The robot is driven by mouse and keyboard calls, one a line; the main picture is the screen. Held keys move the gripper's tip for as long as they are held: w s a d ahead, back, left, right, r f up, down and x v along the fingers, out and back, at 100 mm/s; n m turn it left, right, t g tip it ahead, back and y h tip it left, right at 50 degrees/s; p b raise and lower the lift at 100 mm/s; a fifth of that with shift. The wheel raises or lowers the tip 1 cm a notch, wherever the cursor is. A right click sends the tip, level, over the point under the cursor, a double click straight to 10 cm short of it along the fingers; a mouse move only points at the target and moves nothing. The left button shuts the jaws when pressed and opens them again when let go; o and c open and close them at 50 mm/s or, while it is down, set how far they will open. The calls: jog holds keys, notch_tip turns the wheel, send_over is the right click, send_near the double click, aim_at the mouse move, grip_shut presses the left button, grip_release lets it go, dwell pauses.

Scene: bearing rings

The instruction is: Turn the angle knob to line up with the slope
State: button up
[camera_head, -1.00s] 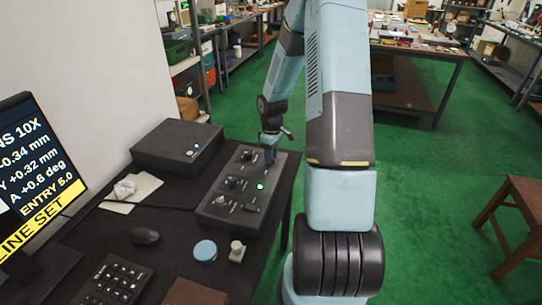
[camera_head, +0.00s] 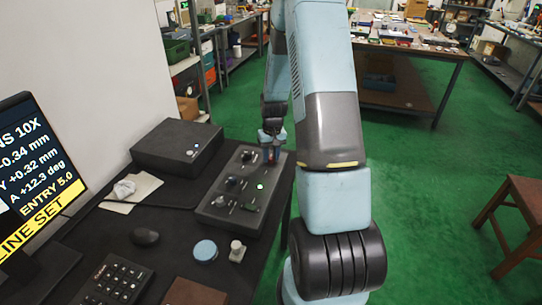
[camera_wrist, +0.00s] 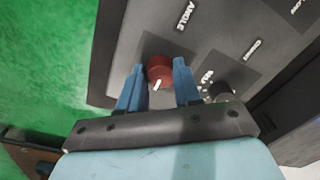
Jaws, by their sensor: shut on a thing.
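The angle knob (camera_wrist: 160,70) is red with a white pointer line and sits beside the printed word ANGLE in the wrist view. My gripper (camera_wrist: 159,82) is shut on it, with one blue finger at each side. In the head view my gripper (camera_head: 271,152) is at the far right corner of the dark control box (camera_head: 212,208), and the knob is mostly hidden there. The monitor (camera_head: 40,165) at the left reads "A +12.3 deg", "ENTRY 5.0" and "LINE SET". The slope itself cannot be made out.
Other small knobs and a lit green button (camera_head: 260,187) are on the control box. Green floor is open to the right.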

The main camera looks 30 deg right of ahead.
aim_at(272, 157)
jog(key=shift+m, duration=0.5)
jog(key=o, duration=1)
jog(key=shift+o, duration=0.2)
notch_tip(272, 157, up, 14)
jog(key=shift+d+f, duration=0.15)
jog(key=shift+d, duration=0.1)
